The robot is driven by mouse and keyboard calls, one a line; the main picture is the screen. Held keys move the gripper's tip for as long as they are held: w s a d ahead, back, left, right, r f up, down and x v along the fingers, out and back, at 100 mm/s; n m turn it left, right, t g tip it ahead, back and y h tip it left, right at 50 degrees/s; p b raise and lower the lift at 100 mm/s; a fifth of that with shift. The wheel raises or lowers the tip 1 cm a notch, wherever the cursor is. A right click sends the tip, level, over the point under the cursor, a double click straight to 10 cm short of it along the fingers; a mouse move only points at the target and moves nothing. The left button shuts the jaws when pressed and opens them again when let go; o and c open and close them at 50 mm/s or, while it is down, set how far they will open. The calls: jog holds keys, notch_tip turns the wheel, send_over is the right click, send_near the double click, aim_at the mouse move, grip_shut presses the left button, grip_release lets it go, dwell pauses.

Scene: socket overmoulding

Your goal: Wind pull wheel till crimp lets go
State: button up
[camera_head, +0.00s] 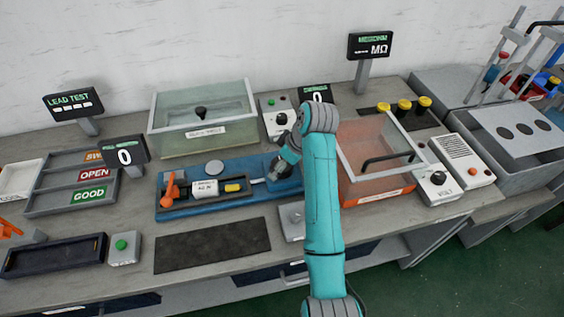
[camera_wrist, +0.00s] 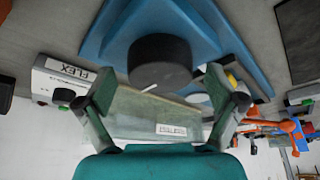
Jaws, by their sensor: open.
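The blue pull fixture (camera_head: 240,204) lies on the bench in the head view, with an orange lever (camera_head: 171,190) at its left end and a yellow piece (camera_head: 233,188) near its middle. In the wrist view a dark round wheel (camera_wrist: 160,62) stands on the blue base (camera_wrist: 112,30). My gripper (camera_wrist: 158,88) is open, with its two fingers apart on either side of the wheel's near part; I cannot tell whether they touch it. In the head view my gripper (camera_head: 287,157) is over the fixture's right end and hides much of the wheel.
A clear-lidded green box (camera_head: 200,140) stands behind the fixture, beside a white knob box (camera_head: 277,130). An orange clear-lidded box (camera_head: 372,193) is close on the right. A dark mat (camera_head: 212,246) lies clear in front. Sorting trays (camera_head: 70,204) are at left.

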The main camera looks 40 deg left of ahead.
jog(key=c, duration=1.2)
jog(key=shift+m, duration=0.4)
jog(key=m+t, duration=0.1)
jog(key=m, duration=0.1)
jog(key=m+t, duration=0.1)
jog(key=m, duration=0.1)
jog(key=shift+s+m+h, duration=0.15)
jog(key=shift+m+h, duration=0.15)
jog(key=m+t, duration=0.1)
jog(key=m, duration=0.1)
jog(key=m+h, duration=0.1)
jog(key=m, duration=0.2)
jog(key=shift+s+a+t, duration=0.1)
jog(key=shift+t, duration=0.3)
jog(key=m+h, duration=0.1)
jog(key=m, duration=0.2)
jog(key=m+h, duration=0.1)
jog(key=m, duration=0.1)
jog(key=shift+a+m+t, duration=0.1)
jog(key=shift+m+t, duration=0.3)
jog(key=m+h, duration=0.2)
jog(key=m, duration=0.3)
jog(key=shift+f+m, duration=0.1)
jog(key=shift+m, duration=0.2)
